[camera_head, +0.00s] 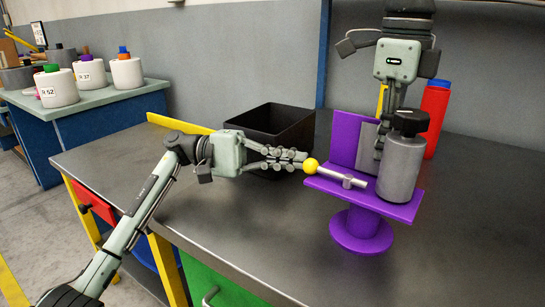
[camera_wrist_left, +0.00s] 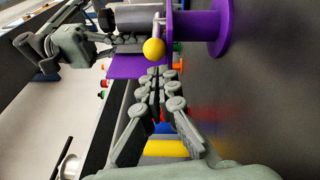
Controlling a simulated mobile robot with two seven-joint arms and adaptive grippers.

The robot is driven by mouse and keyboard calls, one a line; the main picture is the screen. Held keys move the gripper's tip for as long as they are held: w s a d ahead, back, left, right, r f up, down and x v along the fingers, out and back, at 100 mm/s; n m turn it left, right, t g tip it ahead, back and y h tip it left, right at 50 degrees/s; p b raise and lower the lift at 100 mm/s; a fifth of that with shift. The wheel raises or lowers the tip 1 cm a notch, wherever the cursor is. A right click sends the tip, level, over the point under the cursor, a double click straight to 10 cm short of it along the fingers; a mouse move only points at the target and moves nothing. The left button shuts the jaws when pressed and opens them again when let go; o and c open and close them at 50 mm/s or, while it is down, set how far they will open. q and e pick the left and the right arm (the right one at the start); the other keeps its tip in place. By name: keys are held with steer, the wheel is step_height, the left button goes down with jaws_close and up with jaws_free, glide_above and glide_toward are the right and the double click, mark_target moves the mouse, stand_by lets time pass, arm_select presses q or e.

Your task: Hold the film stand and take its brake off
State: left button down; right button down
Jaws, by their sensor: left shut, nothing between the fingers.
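The purple film stand (camera_head: 345,140) stands on the grey table, with a round foot, a shelf and an upright plate. A grey cylinder with a black knob (camera_head: 402,160) stands on its shelf. The brake lever (camera_head: 340,175) is a metal rod with a yellow ball (camera_head: 310,166) at its left end. My left gripper (camera_head: 303,160) is shut and empty, its tips close beside the ball; the left wrist view shows the tips (camera_wrist_left: 158,75) just below the ball (camera_wrist_left: 154,48). My right gripper (camera_head: 378,153) points down at the upright plate; the cylinder partly hides its fingers, so its grip is unclear.
A black open bin (camera_head: 270,125) stands behind my left gripper. A red bottle with a blue cap (camera_head: 436,115) stands behind the stand. The table front is clear. Several white bobbins (camera_head: 57,88) sit on another table at the left.

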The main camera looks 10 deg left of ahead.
arm_select(q)
steer(key=shift+d, duration=0.35)
steer(key=shift+s+a, duration=0.1)
steer(key=shift+s+a+n+t, duration=0.15)
steer(key=shift+s+n+t, duration=0.2)
steer(key=shift+t, duration=0.35)
